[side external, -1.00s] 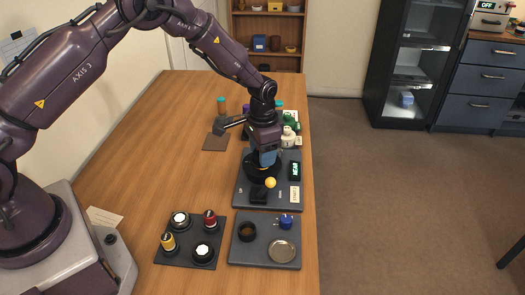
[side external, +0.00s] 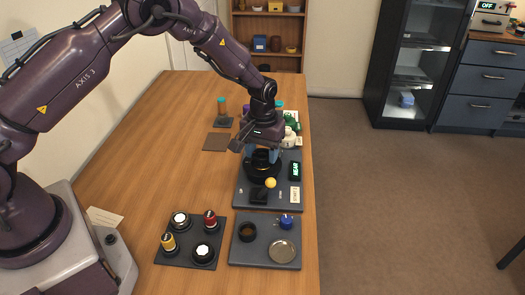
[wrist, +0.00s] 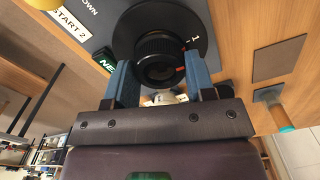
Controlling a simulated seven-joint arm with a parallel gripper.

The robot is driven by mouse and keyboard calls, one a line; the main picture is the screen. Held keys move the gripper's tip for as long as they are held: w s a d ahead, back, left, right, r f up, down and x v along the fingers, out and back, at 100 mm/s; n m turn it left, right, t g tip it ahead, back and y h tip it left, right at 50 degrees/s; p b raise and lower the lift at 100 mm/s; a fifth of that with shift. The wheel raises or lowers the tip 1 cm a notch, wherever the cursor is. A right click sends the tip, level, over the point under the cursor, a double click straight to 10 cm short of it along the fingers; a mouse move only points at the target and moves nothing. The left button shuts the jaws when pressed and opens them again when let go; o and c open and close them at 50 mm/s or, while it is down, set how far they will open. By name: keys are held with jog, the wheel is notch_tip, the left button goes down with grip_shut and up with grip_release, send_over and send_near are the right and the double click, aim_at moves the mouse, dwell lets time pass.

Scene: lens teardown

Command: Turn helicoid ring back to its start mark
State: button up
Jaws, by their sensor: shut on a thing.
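The black helicoid ring (wrist: 158,46) stands on the round dark lens base (wrist: 190,18) in the wrist view. In the side external view the lens (side external: 262,172) sits on a grey board (side external: 246,203). My gripper (wrist: 159,68) has its two blue fingers on opposite sides of the ring and is shut on it; it comes down from above in the side external view (side external: 262,153). A red mark (wrist: 181,69) shows on the ring, by the right finger. A white mark (wrist: 196,40) on the base is apart from it. A white card (wrist: 75,19) reads "START 2".
A green-lettered display (side external: 295,171) reads "NEAR" beside the lens, and a yellow ball (side external: 270,183) stands in front. A tray (side external: 185,241) with several knobs and a parts tray (side external: 262,258) lie nearer. Bottles stand behind. The table's left side is mostly clear.

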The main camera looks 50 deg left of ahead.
aim_at(255, 157)
jog(key=shift+n, duration=0.3)
jog(key=o, duration=0.9)
jog(key=shift+o, duration=0.2)
notch_tip(255, 157, up, 13)
jog(key=s+r+m+t, duration=0.2)
jog(key=s+r, duration=0.3)
jog(key=s, duration=0.4)
jog(key=s+r+m+t, duration=0.1)
jog(key=s+r, duration=0.4)
jog(key=s, duration=0.5)
jog(key=s+r+m+t, duration=0.2)
jog(key=s+r, duration=0.4)
jog(key=s, duration=0.3)
jog(key=shift+s+d+m+t, duration=0.2)
jog(key=shift+m+t, duration=0.1)
jog(key=shift+m, duration=0.2)
